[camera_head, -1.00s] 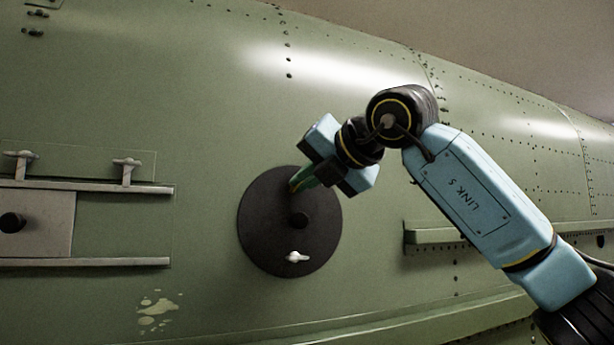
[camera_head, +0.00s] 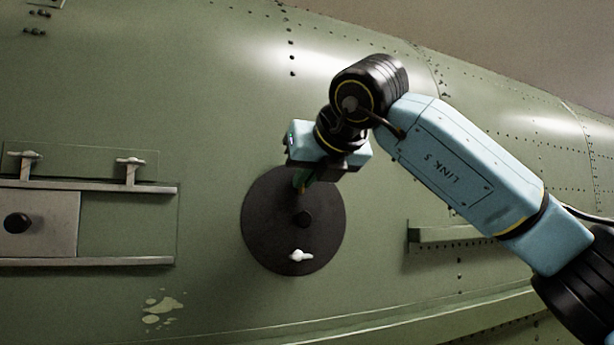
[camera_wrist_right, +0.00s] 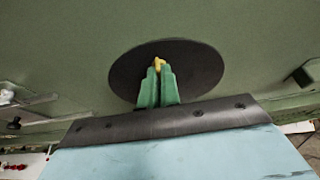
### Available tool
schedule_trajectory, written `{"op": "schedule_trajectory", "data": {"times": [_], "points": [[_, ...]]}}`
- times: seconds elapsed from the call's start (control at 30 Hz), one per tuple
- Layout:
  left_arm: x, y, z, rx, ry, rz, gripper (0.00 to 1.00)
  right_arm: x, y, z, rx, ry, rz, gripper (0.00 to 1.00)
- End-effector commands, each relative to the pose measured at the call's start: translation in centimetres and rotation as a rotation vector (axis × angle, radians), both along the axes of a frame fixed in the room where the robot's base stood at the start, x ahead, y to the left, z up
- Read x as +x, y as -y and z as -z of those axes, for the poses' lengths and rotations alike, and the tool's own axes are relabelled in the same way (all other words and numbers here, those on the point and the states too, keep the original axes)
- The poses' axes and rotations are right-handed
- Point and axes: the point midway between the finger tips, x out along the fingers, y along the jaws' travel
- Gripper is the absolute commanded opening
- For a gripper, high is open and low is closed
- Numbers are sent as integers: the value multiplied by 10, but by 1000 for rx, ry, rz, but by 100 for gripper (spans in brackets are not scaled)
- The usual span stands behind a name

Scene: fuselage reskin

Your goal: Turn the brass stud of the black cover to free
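In the right wrist view the brass stud (camera_wrist_right: 159,63) shows as a yellow tip between the green fingertips. My right gripper (camera_head: 301,183) reaches down to it from above. Its two green fingers (camera_wrist_right: 157,82) are close together and look shut on the stud. A pale wing stud (camera_head: 300,256) sits at the cover's lower edge. My left gripper is not in view.
To the left, two rails (camera_head: 110,262) hold a grey plate (camera_head: 50,222) with a dark knob; two pale wing studs (camera_head: 130,168) sit above. A green ledge (camera_head: 450,233) sticks out right of the cover. The skin below the cover is clear.

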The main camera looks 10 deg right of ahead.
Motion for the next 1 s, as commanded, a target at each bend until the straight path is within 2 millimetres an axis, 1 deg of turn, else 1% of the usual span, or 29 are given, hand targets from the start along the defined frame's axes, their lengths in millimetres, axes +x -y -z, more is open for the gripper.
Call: {"op": "schedule_trajectory", "data": {"times": [0.53, 0.57, 0.7, 1.0], "points": [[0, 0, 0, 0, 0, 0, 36, 0, 0, -2, -19, 9, 0, 0], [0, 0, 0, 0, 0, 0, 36, 0, 0, -2, -20, 9, 1, 8], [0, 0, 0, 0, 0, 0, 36, 0, 0, -1, -19, 8, 1, 26], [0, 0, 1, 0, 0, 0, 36, -1, 0, -1, -19, 6, 1, 26]]}}
